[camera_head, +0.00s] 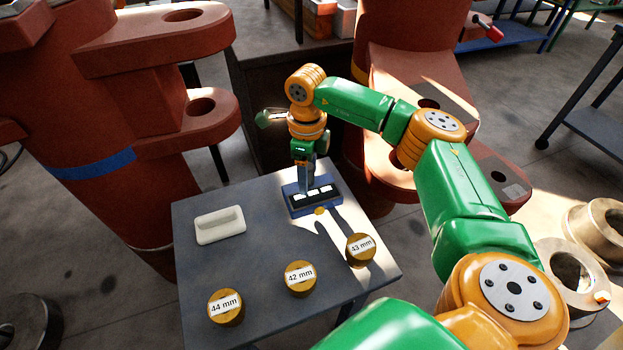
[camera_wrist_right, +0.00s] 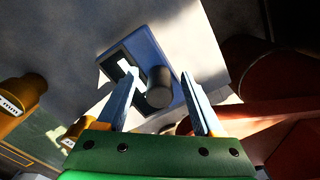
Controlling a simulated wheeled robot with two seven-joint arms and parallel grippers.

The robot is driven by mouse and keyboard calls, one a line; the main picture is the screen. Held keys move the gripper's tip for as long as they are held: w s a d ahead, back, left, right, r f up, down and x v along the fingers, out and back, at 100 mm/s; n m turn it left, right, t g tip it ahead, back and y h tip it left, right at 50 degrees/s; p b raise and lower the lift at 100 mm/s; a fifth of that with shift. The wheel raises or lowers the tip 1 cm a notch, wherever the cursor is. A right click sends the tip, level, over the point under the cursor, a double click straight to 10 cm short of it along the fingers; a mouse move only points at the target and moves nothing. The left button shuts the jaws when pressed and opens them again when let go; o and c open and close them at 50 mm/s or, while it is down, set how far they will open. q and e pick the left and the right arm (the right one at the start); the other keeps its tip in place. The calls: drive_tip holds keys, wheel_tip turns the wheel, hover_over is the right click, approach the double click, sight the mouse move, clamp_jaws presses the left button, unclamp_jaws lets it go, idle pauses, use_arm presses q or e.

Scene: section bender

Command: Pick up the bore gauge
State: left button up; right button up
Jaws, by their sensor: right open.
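A blue stand (camera_head: 290,209) with a black top and white patches lies on the grey table; it also shows in the right wrist view (camera_wrist_right: 145,42). A dark grey cylinder (camera_wrist_right: 159,82) rises from this stand, and it looks like the bore gauge, though I cannot make out its details. My right gripper (camera_head: 309,187) points down over the stand. In the right wrist view my right gripper (camera_wrist_right: 159,77) is open, with its fingers on either side of the cylinder and visible gaps. In the head view the gripper mostly hides the cylinder. My left gripper is out of view.
Brass rings labelled 44 mm (camera_head: 226,308), 42 mm (camera_head: 300,279) and 43 mm (camera_head: 360,250) stand along the table's front. Large red machine parts (camera_head: 150,60) stand behind and beside the table (camera_head: 265,247). The table's middle is clear.

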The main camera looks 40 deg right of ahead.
clamp_jaws()
drive_tip(key=shift+r, duration=0.1)
